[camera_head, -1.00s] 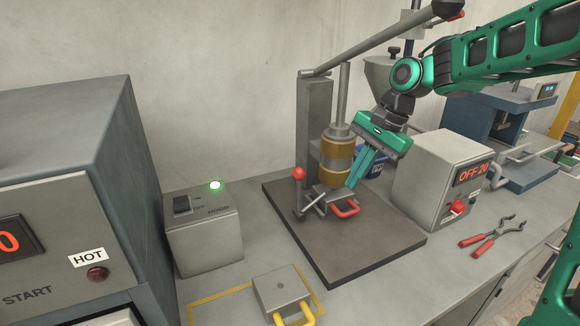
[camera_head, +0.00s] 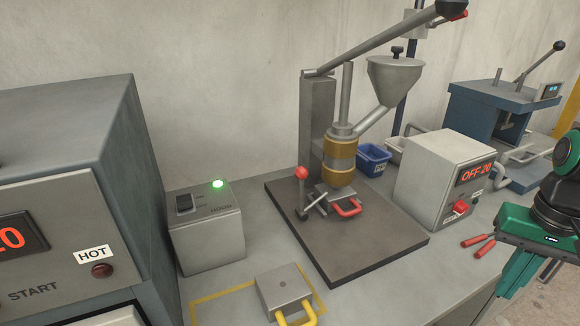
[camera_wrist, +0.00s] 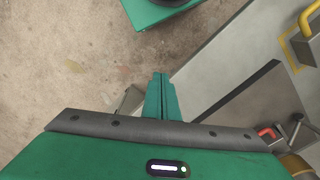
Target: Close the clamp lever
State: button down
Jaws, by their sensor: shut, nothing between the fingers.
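The clamp lever (camera_head: 301,180), a thin rod with a red ball on top, stands upright at the left of a small clamp on the dark base plate (camera_head: 360,252) of the press. Beside it is a red U-shaped handle (camera_head: 346,207) on a metal block under the brass-coloured cylinder. My gripper (camera_head: 500,292) is at the right edge of the head view, well away from the lever. Its fingers (camera_wrist: 160,78) are together and empty in the wrist view.
Red-handled pliers (camera_head: 478,243) lie near my gripper, partly hidden by it. A control box (camera_head: 432,185) reading OFF 20 stands right of the press. A block with a yellow handle (camera_head: 284,290) is at the front. The press arm (camera_head: 385,40) and hopper (camera_head: 394,76) overhang the plate.

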jog(key=w+a+r+n+t+h, duration=0.1)
jog(key=w+a+r+n+h, duration=0.15)
jog(key=w+a+r, duration=0.55)
jog(key=w+a+r+n+t+h, duration=0.1)
jog(key=w+a+r+n+t, duration=0.2)
jog(key=w, duration=1)
jog(key=w+a+r+n+t+y, duration=0.1)
jog(key=w+a+r+n, duration=0.15)
jog(key=a, duration=1.25)
jog(key=w+a+r+n+t, duration=0.1)
jog(key=a+r+n, duration=0.25)
jog(key=a, duration=1.25)
jog(key=d+x, duration=0.2)
jog(key=x, duration=1.1)
jog(key=shift+d+r, duration=0.35)
jog(key=shift+d, duration=0.05)
